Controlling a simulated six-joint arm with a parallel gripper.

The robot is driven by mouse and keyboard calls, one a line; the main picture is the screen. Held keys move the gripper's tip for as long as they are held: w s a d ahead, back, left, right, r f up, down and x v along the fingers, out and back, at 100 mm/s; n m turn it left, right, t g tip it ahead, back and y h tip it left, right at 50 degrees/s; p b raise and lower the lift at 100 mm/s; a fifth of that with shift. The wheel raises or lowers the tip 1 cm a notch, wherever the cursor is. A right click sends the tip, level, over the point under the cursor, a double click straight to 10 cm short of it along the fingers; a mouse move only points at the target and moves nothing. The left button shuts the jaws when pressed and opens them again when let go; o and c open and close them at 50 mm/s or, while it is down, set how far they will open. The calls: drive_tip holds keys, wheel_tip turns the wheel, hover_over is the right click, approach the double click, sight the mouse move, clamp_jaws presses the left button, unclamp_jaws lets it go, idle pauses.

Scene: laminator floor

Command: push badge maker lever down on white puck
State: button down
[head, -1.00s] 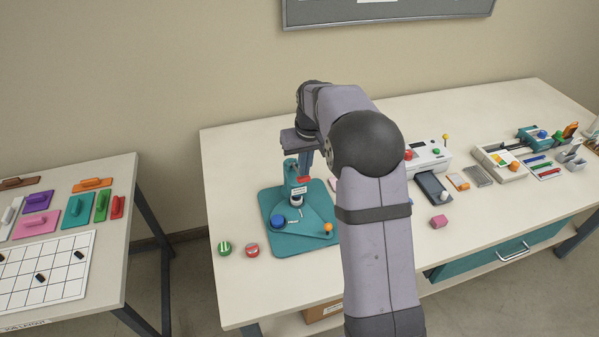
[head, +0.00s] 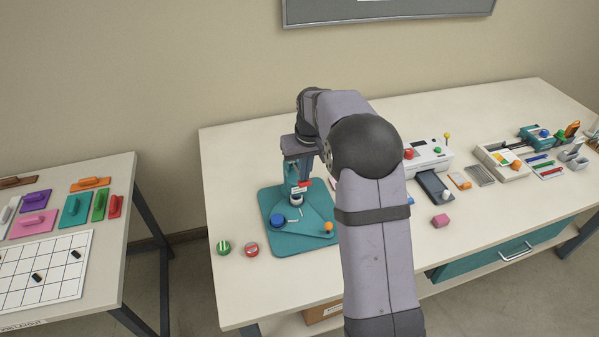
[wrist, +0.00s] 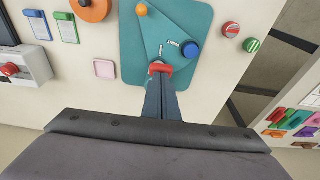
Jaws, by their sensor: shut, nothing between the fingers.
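The badge maker is a teal press on a flat teal base plate (head: 290,244). Its lever ends in a red grip (head: 305,183) at the front of the press column; the red grip also shows in the wrist view (wrist: 161,68). A small white piece, which looks like the white puck (head: 296,201), sits below the press head, partly hidden by it. My gripper (wrist: 159,78) is shut and empty, with its fingertips at the red grip, apparently on top of it.
A blue knob (head: 277,221) and an orange knob (head: 329,227) stand on the base plate. Green (head: 223,247) and red (head: 251,249) round badges lie left of it.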

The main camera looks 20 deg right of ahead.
sight(304, 187)
drive_tip(key=shift+f+b, duration=1.85)
drive_tip(key=shift+f, duration=1.4)
drive_tip(key=shift+r, duration=0.15)
drive_tip(key=shift+r+p, duration=4.45)
drive_tip(key=shift+r, duration=1.1)
drive_tip(key=s+a+f+b, duration=0.1)
drive_tip(key=s+a+f, duration=0.1)
drive_tip(key=s, duration=0.8)
drive_tip(key=s+a+f+g+b, duration=0.1)
drive_tip(key=s+a+f+b, duration=0.1)
drive_tip(key=s, duration=0.8)
drive_tip(key=s+a+f+g+b, duration=0.1)
drive_tip(key=s+a+f+b, duration=0.1)
drive_tip(key=s, duration=0.9)
drive_tip(key=shift+f, duration=0.75)
